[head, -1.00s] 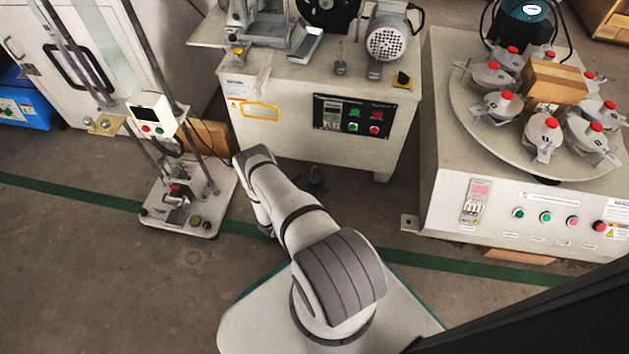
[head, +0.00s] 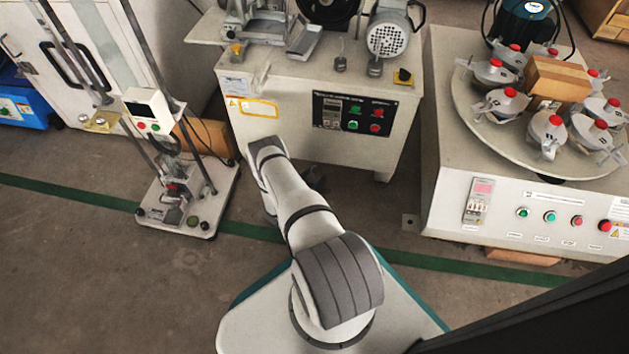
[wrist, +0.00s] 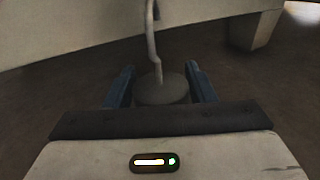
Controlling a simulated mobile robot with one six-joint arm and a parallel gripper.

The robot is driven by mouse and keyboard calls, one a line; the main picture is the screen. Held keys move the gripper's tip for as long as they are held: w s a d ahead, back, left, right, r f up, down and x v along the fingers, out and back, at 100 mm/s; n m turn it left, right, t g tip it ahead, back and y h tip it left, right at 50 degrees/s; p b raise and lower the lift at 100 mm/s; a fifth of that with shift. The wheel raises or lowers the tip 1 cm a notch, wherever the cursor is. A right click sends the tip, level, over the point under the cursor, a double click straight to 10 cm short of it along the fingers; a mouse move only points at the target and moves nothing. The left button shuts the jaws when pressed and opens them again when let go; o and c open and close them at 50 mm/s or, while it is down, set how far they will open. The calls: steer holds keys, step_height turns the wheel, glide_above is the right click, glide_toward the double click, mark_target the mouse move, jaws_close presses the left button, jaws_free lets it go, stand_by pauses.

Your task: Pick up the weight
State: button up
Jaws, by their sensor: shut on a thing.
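The weight (wrist: 163,89) is a dark round disc with a thin upright rod and shows in the wrist view. My gripper (wrist: 160,73) has its two blue fingers on either side of the disc and is shut on it. The rod rises from the disc in front of a pale machine wall. The lower part of the disc is hidden behind my gripper's body. In the head view my arm reaches toward the front of the middle machine, and my gripper and the held weight are hidden.
The middle machine (head: 285,125) stands before my arm, with small weights (head: 375,67) on top. A test stand (head: 187,205) is at the left. A turntable machine (head: 450,150) with red-knobbed jars is at the right. Open floor (head: 100,260) lies at the lower left.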

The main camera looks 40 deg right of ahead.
jaws_close()
steer(key=shift+r, duration=0.1)
stand_by(0.4)
